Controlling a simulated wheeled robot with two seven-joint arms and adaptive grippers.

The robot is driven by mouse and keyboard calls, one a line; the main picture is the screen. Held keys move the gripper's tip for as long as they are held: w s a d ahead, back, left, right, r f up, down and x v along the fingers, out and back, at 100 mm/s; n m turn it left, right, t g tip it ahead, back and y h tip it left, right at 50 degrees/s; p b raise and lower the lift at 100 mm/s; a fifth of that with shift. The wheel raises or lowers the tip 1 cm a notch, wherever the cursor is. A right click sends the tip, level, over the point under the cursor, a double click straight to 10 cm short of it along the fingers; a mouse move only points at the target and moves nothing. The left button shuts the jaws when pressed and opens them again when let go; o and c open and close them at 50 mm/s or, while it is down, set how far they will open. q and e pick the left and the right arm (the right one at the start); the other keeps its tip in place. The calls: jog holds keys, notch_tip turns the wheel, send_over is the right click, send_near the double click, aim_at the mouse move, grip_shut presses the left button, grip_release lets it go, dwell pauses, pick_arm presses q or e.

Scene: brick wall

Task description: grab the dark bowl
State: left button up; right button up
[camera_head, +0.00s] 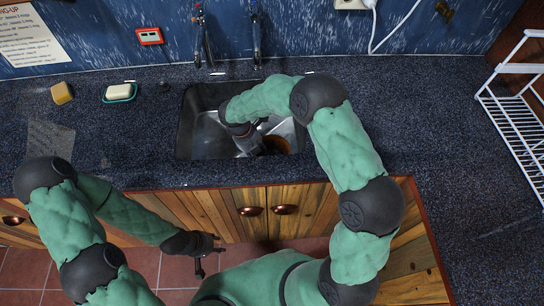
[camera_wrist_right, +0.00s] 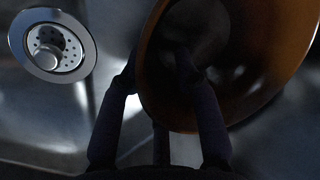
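The dark bowl (camera_head: 277,145), brown-orange at its rim, is in the sink, partly covered by my right arm. In the right wrist view the bowl (camera_wrist_right: 240,70) fills the upper right, its dark hollow facing the camera. My right gripper (camera_head: 258,150) reaches down into the sink. In the wrist view its fingers (camera_wrist_right: 158,75) stand apart, one outside the near rim and one over the hollow; firm contact cannot be seen. My left gripper (camera_head: 208,262) is open and empty in front of the cabinet doors.
The sink (camera_head: 188,130) has steep walls around the right gripper; its drain (camera_wrist_right: 57,50) lies left of the bowl. Two taps (camera_head: 203,40) stand behind. A sponge (camera_head: 62,93) and a soap dish (camera_head: 132,97) sit at left. A white rack (camera_head: 515,125) stands at right.

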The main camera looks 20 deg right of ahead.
jog(key=shift+r, duration=0.1)
grip_shut()
jog(key=shift+r, duration=0.15)
